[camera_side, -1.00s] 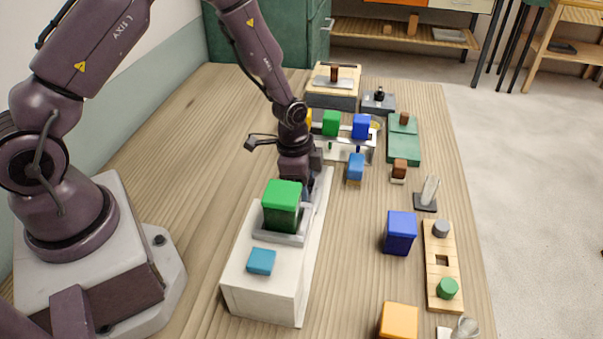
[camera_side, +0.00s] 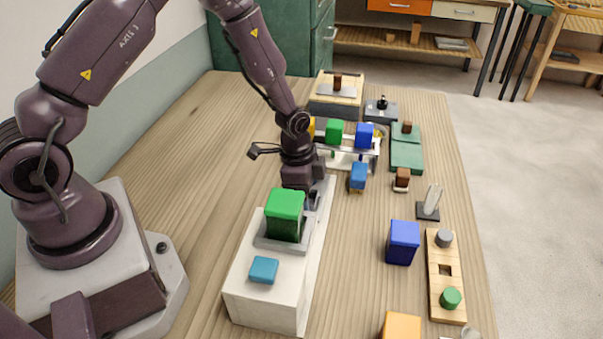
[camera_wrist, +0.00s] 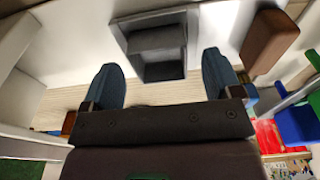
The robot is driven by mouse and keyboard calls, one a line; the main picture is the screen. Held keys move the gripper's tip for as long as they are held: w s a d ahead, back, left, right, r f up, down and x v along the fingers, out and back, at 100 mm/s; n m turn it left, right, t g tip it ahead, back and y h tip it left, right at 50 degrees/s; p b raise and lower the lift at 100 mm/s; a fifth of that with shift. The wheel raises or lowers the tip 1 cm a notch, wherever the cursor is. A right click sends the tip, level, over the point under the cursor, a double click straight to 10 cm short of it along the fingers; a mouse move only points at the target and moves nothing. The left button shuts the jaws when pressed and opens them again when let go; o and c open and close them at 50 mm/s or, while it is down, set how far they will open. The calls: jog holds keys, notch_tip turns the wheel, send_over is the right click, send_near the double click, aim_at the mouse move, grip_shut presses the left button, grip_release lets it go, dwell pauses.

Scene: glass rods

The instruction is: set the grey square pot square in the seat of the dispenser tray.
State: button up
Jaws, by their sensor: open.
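In the wrist view a grey square hollow shape (camera_wrist: 160,44) lies beyond and between my fingertips, against a pale surface; I take it for the grey pot, but cannot tell it from a seat around it. My gripper (camera_wrist: 163,80) has its two dark blue fingers spread apart with nothing between them. In the side view my gripper (camera_side: 312,197) is low behind the green block, which hides part of it. That view shows no clear grey pot. A white block, perhaps the dispenser tray (camera_side: 262,309), bears a grey square rim (camera_side: 267,243) around the upright green block (camera_side: 285,213).
A teal piece (camera_side: 263,269) lies on the white block's near end. To the right stand a blue block (camera_side: 402,242), an orange block (camera_side: 402,326) and a wooden board (camera_side: 445,290). A brown block (camera_wrist: 270,40) is right of the grey shape. Bare wood lies left of the white block.

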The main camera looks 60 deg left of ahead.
notch_tip(320, 180, up, 12)
jog(key=s+a, duration=0.1)
jog(key=s+d+r+n+t+y, duration=0.1)
jog(key=s+r+n+t, duration=0.3)
jog(key=s+r+n, duration=0.5)
jog(key=s+r, duration=0.9)
jog(key=r, duration=0.2)
jog(key=shift+t, duration=0.3)
jog(key=shift+s, duration=0.1)
